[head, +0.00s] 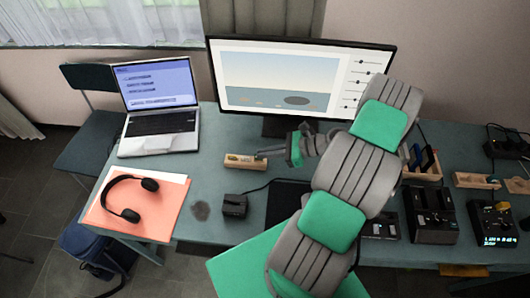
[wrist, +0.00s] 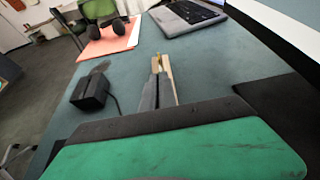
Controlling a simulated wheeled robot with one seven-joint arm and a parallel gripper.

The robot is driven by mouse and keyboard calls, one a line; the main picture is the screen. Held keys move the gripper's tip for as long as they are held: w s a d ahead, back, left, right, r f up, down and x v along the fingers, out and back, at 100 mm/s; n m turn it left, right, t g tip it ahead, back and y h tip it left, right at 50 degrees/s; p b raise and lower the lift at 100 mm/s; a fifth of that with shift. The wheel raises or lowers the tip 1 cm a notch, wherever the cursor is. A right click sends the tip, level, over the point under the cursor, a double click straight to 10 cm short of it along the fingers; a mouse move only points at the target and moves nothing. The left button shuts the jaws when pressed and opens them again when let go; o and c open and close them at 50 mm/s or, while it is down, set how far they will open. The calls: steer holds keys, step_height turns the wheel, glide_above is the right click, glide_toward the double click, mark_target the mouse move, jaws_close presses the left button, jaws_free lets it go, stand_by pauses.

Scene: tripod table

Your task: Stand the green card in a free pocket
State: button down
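I cannot make out a green card for certain in either view. My gripper (head: 264,154) reaches left over the desk, with its thin grey tip close to the right end of a small pale wooden block (head: 240,161). In the wrist view the grey finger (wrist: 149,94) lies alongside the block (wrist: 169,82), which has a small yellowish bit at its far end. Contact and finger spacing are unclear. A wooden holder (head: 432,174) at the right has blue and orange-brown cards standing in it. My arm partly hides this holder, so its free pockets cannot be told.
A monitor (head: 300,78) stands behind my arm. A laptop (head: 160,122), headphones (head: 124,199) on an orange folder, and a black box (head: 234,205) are to the left. Black devices (head: 432,216) and another wooden tray (head: 476,181) crowd the right. Bare desk (head: 205,178) lies left of the block.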

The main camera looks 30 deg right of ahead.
steer(key=shift+f+b, duration=0.6)
steer(key=shift+f, duration=0.5)
steer(key=c, duration=2.1)
jaws_free()
steer(key=o, duration=0.5)
steer(key=b+v, duration=0.1)
steer(key=v, duration=0.6)
steer(key=shift+s+d+r, duration=0.1)
steer(key=shift+s+d, duration=0.1)
steer(key=shift+d, duration=0.1)
